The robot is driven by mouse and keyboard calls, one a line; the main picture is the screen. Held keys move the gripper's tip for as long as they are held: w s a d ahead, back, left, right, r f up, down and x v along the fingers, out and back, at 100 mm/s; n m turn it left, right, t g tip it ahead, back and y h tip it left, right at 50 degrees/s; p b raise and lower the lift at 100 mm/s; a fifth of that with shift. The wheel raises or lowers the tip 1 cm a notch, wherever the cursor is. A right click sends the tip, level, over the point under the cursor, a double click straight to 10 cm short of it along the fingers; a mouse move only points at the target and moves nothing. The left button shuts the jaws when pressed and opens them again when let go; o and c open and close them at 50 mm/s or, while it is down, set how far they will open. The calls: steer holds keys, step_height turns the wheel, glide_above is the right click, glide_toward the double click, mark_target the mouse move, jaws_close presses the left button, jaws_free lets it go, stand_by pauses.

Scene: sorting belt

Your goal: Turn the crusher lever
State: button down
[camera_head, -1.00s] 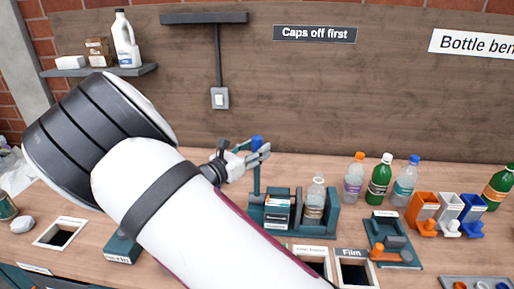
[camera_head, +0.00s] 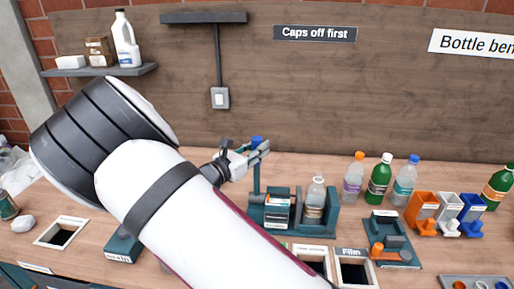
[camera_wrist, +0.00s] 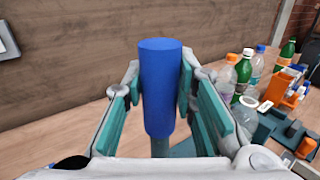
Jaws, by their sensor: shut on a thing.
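The crusher (camera_head: 328,226) is a teal frame with grey blocks on the bench, with a clear bottle (camera_head: 314,200) standing in it. Its lever is a thin teal upright post at the left end, topped by a blue handle (camera_wrist: 161,88). In the wrist view the handle stands nearly upright between the teal pads of my gripper (camera_wrist: 162,85). My gripper (camera_head: 259,147) is shut on the blue handle at the top of the lever. In the head view the fingers hide part of the handle, and my arm covers the crusher's lower left.
Several capped bottles (camera_head: 379,180) stand right of the crusher. Orange, white and blue dispensers (camera_head: 447,213) stand farther right. A teal fixture with an orange knob (camera_head: 393,245) lies in front. Bins open into the bench, one marked Film (camera_head: 352,252). A wall shelf (camera_head: 98,70) is upper left.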

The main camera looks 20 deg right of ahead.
steer(key=s+a+f+m+h, duration=0.2)
steer(key=s+f+m+h, duration=0.1)
steer(key=s, duration=0.3)
steer(key=s+a+f+m+h+b, duration=0.1)
steer(key=s+a+f+m+h, duration=0.2)
steer(key=s+m+h, duration=0.2)
steer(key=shift+s+a+f+h, duration=0.3)
steer(key=shift+s+f, duration=0.05)
steer(key=shift+s, duration=0.8)
steer(key=c, duration=1.3)
jaws_free()
steer(key=v, duration=1.2)
steer(key=shift+a+r, duration=0.1)
